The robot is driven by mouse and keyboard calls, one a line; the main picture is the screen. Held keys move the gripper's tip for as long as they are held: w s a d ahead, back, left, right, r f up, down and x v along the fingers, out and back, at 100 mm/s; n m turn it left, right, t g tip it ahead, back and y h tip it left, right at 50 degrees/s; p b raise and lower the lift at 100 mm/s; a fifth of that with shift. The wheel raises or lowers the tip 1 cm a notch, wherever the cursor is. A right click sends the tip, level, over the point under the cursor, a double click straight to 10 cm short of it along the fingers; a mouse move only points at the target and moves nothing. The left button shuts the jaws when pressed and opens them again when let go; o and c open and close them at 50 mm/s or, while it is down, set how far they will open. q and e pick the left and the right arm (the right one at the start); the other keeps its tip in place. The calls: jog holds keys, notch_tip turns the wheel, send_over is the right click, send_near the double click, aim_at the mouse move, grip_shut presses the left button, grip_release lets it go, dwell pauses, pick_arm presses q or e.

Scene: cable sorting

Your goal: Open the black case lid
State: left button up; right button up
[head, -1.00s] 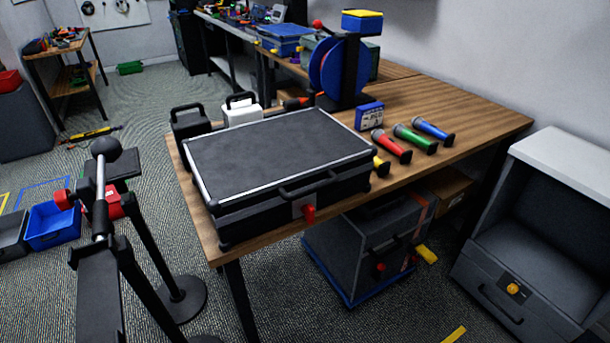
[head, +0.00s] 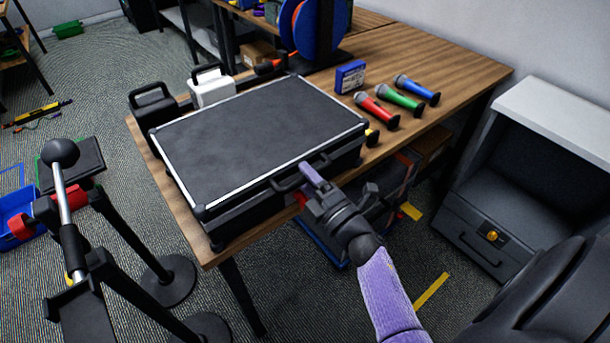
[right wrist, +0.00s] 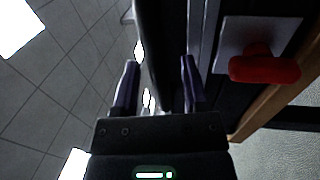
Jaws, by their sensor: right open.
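The black case (head: 250,145) lies on the wooden table with its flat lid shut. Its carry handle (head: 290,183) is on the front side. My right gripper (head: 340,188) is open at the front of the case, near the handle and the red latch, which it mostly covers. In the right wrist view the red latch (right wrist: 265,68) sits on a pale plate to the right of the fingers. A dark bar, likely the handle (right wrist: 160,50), shows between the two fingers (right wrist: 158,85); I cannot tell whether they touch it. My left gripper is out of view.
Red, green (head: 400,101) and blue microphones and a blue box (head: 350,77) lie right of the case. A black case (head: 153,106) and a white one (head: 211,88) stand behind it. Stands with round bases (head: 168,283) are at left. A grey cabinet (head: 500,215) is at right.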

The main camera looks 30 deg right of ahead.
jog(key=shift+w, duration=0.3)
jog(key=shift+c, duration=0.3)
grip_shut()
jog(key=shift+r, duration=0.1)
dwell(0.9)
